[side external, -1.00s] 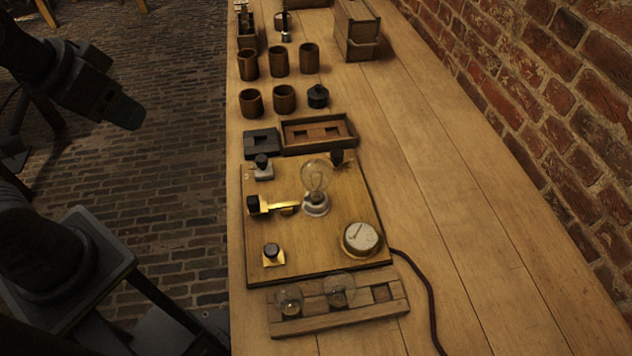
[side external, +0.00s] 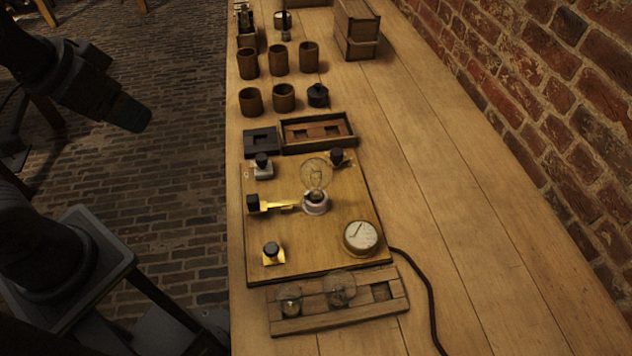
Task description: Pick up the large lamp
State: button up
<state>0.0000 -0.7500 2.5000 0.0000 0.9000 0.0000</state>
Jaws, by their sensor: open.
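Three clear glass lamps are in view. One lamp (side external: 316,174) stands upright in the white socket (side external: 316,207) on the wooden circuit board (side external: 325,255), and looks the largest. A second lamp (side external: 340,287) sits in the middle of the wooden lamp rack (side external: 340,318), and a smaller-looking lamp (side external: 289,298) sits at the rack's left. The rack's right hole is empty. My gripper (side external: 138,120) is open and empty, off the table to the left, well apart from all the lamps. Its fingertips are dark and hard to make out.
The board carries a round dial (side external: 361,238), a brass switch (side external: 270,204) and several black-knobbed terminals. Behind it are a wooden tray (side external: 318,148), a black block (side external: 261,142) and several brown jars (side external: 278,62). A cable (side external: 430,295) runs right. The table's right side is clear beside the brick wall.

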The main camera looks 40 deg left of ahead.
jog(key=shift+o, duration=1.1)
